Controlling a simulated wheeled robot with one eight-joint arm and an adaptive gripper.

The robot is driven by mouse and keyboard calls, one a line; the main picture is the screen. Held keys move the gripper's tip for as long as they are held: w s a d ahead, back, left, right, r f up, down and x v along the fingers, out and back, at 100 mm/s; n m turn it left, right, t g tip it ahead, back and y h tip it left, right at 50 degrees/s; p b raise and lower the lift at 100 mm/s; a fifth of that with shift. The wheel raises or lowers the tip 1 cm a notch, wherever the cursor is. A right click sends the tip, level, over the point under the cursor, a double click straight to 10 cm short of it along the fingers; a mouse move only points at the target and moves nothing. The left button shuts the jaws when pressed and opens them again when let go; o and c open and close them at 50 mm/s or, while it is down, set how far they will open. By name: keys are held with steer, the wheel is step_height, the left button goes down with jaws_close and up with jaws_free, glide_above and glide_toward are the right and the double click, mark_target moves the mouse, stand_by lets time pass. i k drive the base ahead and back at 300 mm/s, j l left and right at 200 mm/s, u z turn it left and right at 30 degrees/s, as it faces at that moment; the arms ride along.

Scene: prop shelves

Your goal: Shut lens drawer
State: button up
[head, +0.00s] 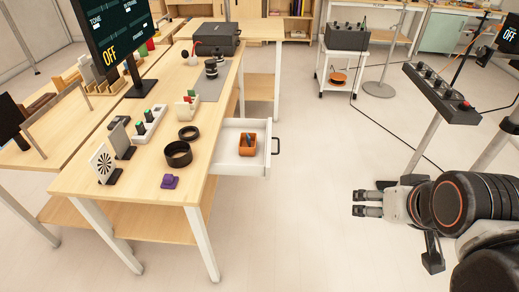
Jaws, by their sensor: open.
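A white drawer (228,166) sticks out open from the right side of the wooden table (150,180), with a dark handle (275,146) on its outer front. An orange-brown box (247,150) with a small dark and blue item in it sits inside the drawer. My gripper (356,204) is at the right of the view, open and empty, its fingers pointing left. It is apart from the drawer, to the right of and nearer than its handle.
On the table are black rings (178,153), a purple block (170,182), a dartboard-like card (103,162) and a monitor (115,35). A control panel on a stand (440,95) is at the right. The floor between drawer and gripper is clear.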

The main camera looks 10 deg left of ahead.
mark_target(226, 160)
steer(key=i+l+u, duration=0.15)
steer(key=l+u, duration=0.25)
steer(key=i+l+u, duration=0.1)
steer(key=l+u, duration=0.25)
steer(key=i+l+u, duration=0.1)
steer(key=l+u, duration=0.3)
steer(key=i+j, duration=0.2)
steer(key=i+j+u, duration=0.1)
steer(key=i, duration=0.3)
steer(key=j, duration=0.35)
steer(key=l, duration=0.3)
